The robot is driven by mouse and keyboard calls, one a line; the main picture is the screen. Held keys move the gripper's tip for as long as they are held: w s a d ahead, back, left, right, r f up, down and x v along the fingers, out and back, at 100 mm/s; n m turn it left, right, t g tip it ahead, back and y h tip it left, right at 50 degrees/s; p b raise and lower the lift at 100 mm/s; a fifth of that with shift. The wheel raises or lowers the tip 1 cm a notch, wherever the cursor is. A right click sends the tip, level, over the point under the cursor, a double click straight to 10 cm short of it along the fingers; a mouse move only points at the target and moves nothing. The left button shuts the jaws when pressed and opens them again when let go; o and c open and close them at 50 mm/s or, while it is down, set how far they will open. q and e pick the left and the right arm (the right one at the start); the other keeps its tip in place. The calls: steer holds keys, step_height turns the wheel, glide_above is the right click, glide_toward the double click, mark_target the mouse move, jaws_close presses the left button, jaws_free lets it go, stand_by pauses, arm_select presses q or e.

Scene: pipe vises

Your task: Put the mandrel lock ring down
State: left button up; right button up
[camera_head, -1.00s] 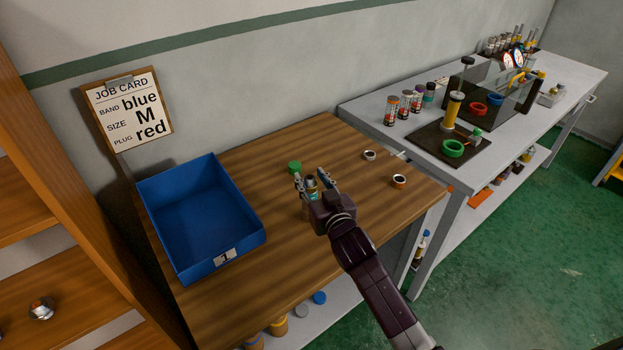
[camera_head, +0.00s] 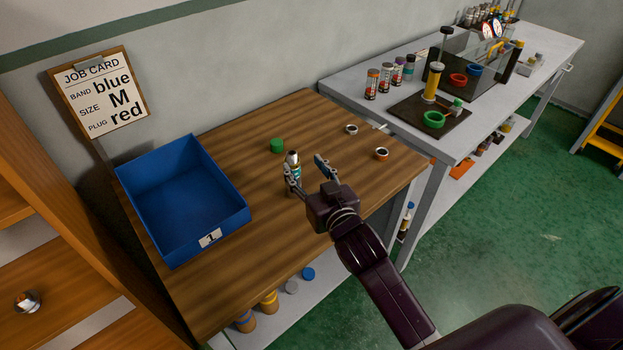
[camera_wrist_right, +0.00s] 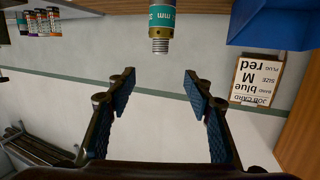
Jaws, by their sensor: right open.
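My right gripper (camera_head: 307,167) is open and empty over the wooden table, with its fingers spread. A small upright pipe piece (camera_head: 293,160) with a teal band and bare metal top stands by its left finger, which partly hides it. In the right wrist view the pipe piece (camera_wrist_right: 161,22) shows upside down, its threaded end beyond the open fingertips (camera_wrist_right: 160,80). No ring is in the gripper. A green ring (camera_head: 434,120) lies on a dark plate on the grey bench. I cannot tell which thing is the mandrel lock ring. My left gripper is out of view.
A blue tray (camera_head: 232,222) marked 1 stands left on the wooden table. A green cap (camera_head: 277,146) and two small metal rings (camera_head: 352,129) (camera_head: 382,153) lie behind the gripper. The table's front part is clear. Several banded tubes (camera_head: 386,75) stand on the bench.

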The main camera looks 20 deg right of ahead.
steer(key=shift+s+r, duration=0.2)
steer(key=shift+s, duration=0.75)
steer(key=shift+s+r, duration=0.15)
steer(key=shift+s, duration=0.8)
steer(key=s+f+n+g, duration=0.1)
steer(key=s+f+g, duration=0.5)
steer(key=s+f, duration=0.6)
steer(key=s+f+n+g, duration=0.1)
steer(key=s+f+g, duration=0.65)
steer(key=s, duration=0.85)
step_height(320, 180, down, 28)
steer(key=s+b, duration=0.1)
steer(key=s, duration=0.2)
steer(key=s+d+f+g, duration=0.1)
steer(key=s+f, duration=0.6)
steer(key=s, duration=0.1)
steer(key=s+d+f, duration=0.2)
steer(key=s+f, duration=0.6)
steer(key=shift+d+g+b, duration=0.25)
steer(key=shift+g+b, duration=0.1)
steer(key=shift+b, duration=0.05)
